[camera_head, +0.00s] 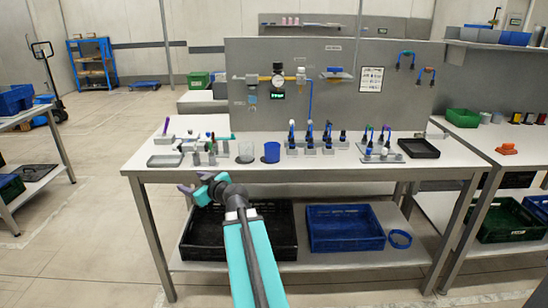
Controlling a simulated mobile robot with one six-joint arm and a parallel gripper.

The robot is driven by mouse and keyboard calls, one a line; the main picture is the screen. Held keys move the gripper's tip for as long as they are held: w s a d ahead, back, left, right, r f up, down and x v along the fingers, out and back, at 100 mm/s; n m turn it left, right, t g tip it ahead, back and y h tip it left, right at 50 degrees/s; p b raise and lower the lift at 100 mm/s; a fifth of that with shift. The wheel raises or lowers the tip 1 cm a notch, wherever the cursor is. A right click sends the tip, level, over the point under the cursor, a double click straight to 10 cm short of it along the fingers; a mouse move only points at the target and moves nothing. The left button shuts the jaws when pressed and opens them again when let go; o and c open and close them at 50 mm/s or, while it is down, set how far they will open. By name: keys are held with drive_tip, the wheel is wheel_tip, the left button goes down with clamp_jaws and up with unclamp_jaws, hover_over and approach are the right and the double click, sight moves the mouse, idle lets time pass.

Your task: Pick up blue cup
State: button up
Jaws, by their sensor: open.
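The blue cup (271,153) stands upright on the workbench (300,171) near its front edge, left of the middle. A clear or whitish cup (246,152) stands just left of it. My gripper (187,184) is at the bench's front edge, low and to the left of the blue cup. Its jaws are open, point left, and are apart from the cup. I see nothing between them. My teal arm reaches up from the bottom of the picture.
Several small fixtures (204,154) crowd the bench left of the cups. Several blue-topped fittings (328,137) stand to the right, with a black tray (418,148) beyond. A grey panel (345,110) rises behind. Black (283,258) and blue (345,243) crates sit on the lower shelf.

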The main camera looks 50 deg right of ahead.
drive_tip(key=s+d+r+m+t+h, duration=0.1)
drive_tip(key=s+d+r+h, duration=0.1)
drive_tip(key=s+d+r, duration=0.35)
drive_tip(key=m+g+h+p, duration=0.2)
drive_tip(key=m+h, duration=0.5)
approach(275, 152)
drive_tip(key=x, duration=0.4)
drive_tip(key=shift+s+d+f, duration=0.1)
drive_tip(key=shift+d+f, duration=0.05)
drive_tip(key=shift+d, duration=0.05)
drive_tip(key=shift+t, duration=0.3)
